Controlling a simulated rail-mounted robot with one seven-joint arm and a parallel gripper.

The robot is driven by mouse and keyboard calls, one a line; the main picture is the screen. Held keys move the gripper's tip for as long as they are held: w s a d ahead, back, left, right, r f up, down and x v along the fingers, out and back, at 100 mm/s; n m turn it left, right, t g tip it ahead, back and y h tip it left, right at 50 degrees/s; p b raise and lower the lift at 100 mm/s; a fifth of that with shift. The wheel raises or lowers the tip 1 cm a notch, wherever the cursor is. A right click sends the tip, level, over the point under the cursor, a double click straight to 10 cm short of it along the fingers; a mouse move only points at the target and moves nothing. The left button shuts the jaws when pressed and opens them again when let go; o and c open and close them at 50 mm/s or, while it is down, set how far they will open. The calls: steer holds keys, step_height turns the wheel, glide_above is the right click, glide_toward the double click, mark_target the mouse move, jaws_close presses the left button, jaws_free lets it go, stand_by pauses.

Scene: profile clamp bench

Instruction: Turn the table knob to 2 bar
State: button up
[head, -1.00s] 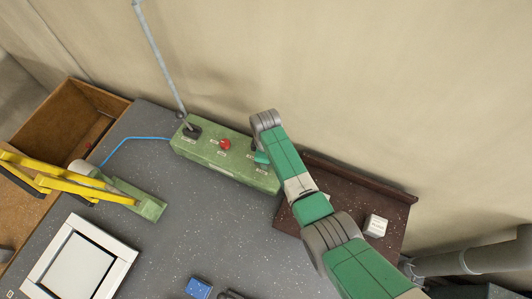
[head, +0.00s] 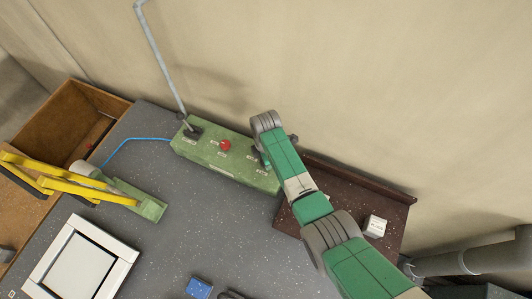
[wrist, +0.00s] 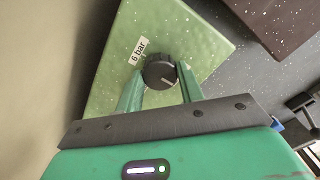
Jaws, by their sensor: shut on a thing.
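The table knob (wrist: 158,66) is black and round with a white pointer line, on the green control box (wrist: 205,35). In the wrist view a "6 bar" label (wrist: 137,51) sits beside the knob, and the pointer line is on the side away from it. My gripper (wrist: 160,72) is shut on the knob, one finger on each side. No 2 bar mark is visible in the wrist view. In the head view my arm hides the knob at the right end of the green box (head: 215,158).
A red button (head: 225,145) and a lever base (head: 193,132) with a tall grey rod share the box. A brown board (head: 340,200) with a white block (head: 375,226) lies to the right. A yellow-armed clamp (head: 75,180) and white frame (head: 110,250) are left.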

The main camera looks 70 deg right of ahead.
stand_by(0.4)
steer(key=o, duration=1)
step_height(320, 180, up, 8)
steer(key=shift+f+p, duration=0.1)
steer(key=shift+p, duration=0.25)
